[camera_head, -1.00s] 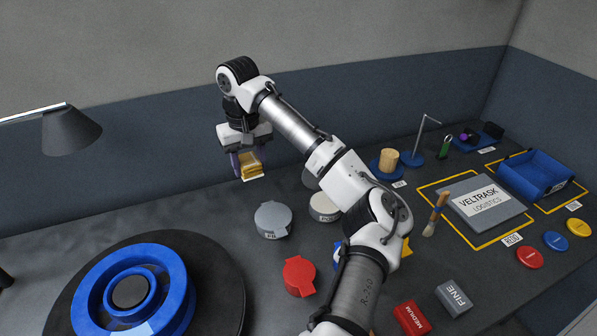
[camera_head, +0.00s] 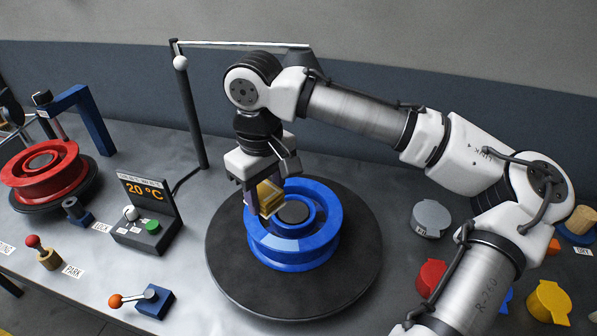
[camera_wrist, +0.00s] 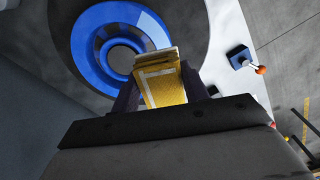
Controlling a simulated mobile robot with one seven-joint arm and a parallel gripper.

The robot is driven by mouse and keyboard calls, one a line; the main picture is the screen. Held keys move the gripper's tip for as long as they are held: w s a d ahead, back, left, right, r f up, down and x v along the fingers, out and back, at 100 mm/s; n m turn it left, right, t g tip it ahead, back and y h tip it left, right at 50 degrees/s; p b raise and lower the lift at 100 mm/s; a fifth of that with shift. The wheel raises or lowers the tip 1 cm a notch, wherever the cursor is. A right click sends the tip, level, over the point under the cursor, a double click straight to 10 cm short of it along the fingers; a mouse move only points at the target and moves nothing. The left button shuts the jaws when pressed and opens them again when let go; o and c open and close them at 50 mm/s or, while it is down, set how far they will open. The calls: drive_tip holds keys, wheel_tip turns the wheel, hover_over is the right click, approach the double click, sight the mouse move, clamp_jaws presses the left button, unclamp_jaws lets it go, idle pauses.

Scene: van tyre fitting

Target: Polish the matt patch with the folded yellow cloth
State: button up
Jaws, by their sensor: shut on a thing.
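The folded yellow cloth (camera_head: 268,197) is held between the fingers of my gripper (camera_head: 262,192), which is shut on it. The cloth also shows in the wrist view (camera_wrist: 163,84), with a pale border line. The blue wheel rim (camera_head: 325,248) lies flat on a black round turntable (camera_head: 225,262). My gripper holds the cloth over the left upper part of the rim; I cannot tell whether it touches. A lighter patch shows on the front of the rim (camera_head: 318,240), and I cannot tell for sure whether it is the matt patch.
A lamp (camera_head: 190,110) stands behind the turntable. At left are a red wheel (camera_head: 45,172), a 20 °C display box (camera_head: 145,215) and an orange-knobbed lever (camera_head: 145,300). Grey (camera_head: 431,217), red (camera_head: 431,277) and yellow (camera_head: 549,302) lidded pots stand at right.

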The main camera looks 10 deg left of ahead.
drive_tip(key=shift+s+a+f, duration=0.2)
drive_tip(key=shift+s+f, duration=0.1)
drive_tip(key=shift+s, duration=0.15)
wheel_tip(320, 180, down, 5)
drive_tip(key=b, duration=0.5)
drive_tip(key=shift+r, duration=0.15)
drive_tip(key=shift+w+r, duration=0.15)
